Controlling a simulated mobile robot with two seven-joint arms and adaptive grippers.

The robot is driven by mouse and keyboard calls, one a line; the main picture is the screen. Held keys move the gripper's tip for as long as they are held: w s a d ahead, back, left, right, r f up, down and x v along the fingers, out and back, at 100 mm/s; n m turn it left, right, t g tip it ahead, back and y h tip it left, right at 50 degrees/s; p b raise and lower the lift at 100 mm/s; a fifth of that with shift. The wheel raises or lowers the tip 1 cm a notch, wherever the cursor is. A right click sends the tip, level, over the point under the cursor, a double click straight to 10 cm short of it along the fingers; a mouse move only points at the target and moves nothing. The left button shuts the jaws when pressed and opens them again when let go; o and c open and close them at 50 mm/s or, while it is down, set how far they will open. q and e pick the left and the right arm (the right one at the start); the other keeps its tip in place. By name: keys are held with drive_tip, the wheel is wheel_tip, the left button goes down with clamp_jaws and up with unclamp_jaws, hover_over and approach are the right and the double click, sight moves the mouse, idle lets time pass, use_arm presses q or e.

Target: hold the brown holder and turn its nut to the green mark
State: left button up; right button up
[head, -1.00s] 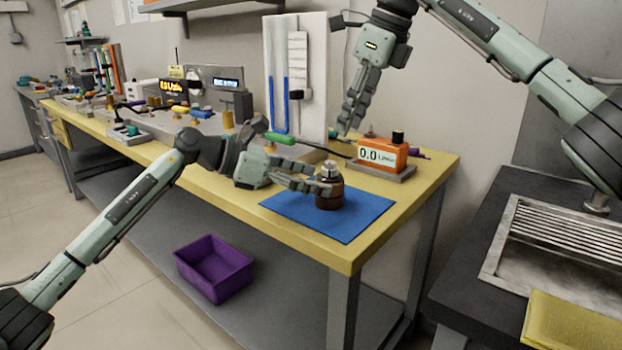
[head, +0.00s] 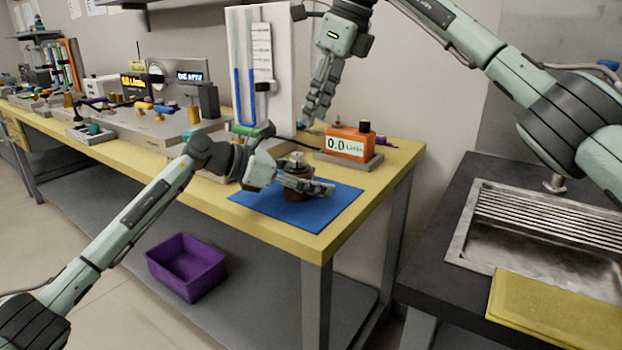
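The brown holder (head: 297,171) stands upright on the blue mat (head: 330,215), with its silver nut (head: 297,158) on top. My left gripper (head: 307,184) reaches in from the left at the holder's height. One finger crosses in front of the holder and hides its middle. The other finger is mostly hidden, so I cannot tell whether the fingers press on the holder. My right gripper (head: 318,103) points down above and behind the holder, well clear of it. Its fingers overlap in this view, so its opening is unclear. The green mark is too small to make out.
An orange flow meter (head: 350,143) reading 0.0 stands behind the mat. A white panel with blue tubes (head: 233,50) rises behind my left gripper. Instruments fill the left of the yellow bench (head: 398,160). A purple bin (head: 187,272) is on the lower shelf; a sink (head: 540,240) is right.

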use_arm(q)
clamp_jaws()
idle(0.5)
idle(0.5)
idle(0.5)
